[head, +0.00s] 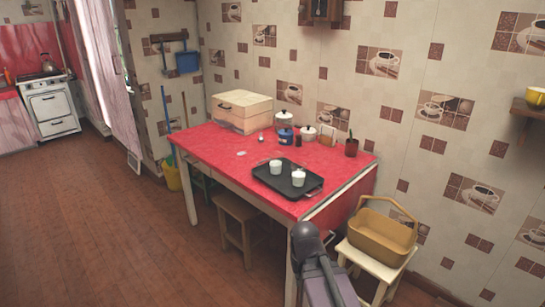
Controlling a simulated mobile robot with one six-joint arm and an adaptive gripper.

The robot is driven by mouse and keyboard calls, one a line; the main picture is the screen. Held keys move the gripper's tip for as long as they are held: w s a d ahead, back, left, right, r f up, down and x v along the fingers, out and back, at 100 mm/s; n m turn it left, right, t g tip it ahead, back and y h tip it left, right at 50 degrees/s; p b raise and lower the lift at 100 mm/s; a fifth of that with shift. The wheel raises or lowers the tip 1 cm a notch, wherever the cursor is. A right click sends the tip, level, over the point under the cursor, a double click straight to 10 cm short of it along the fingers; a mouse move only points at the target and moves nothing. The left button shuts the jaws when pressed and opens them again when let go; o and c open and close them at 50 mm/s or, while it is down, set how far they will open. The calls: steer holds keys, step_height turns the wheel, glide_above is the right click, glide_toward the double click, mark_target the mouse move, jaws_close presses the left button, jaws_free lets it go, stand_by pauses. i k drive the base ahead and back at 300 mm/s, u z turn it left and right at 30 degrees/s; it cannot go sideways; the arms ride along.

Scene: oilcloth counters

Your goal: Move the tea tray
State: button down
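The tea tray (279,184) is black and rectangular. It lies flat on the red-topped table (215,146), near the front right part of the top. Two white cups stand upright on the tray, one (275,167) towards the back left and one (298,178) towards the right. Part of my arm rises at the bottom of the head view, in front of the table and apart from the tray. My gripper's fingers do not show.
Jars and a blue pot (285,136) stand behind the tray, with a wooden bread box (242,111) at the back left. A stool (238,215) is partly under the table. A basket (383,236) sits on a cream stool at right. The floor at left is clear.

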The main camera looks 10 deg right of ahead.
mark_target(282, 183)
steer(key=z, duration=0.25)
steer(key=i, duration=1.05)
steer(key=z, duration=0.25)
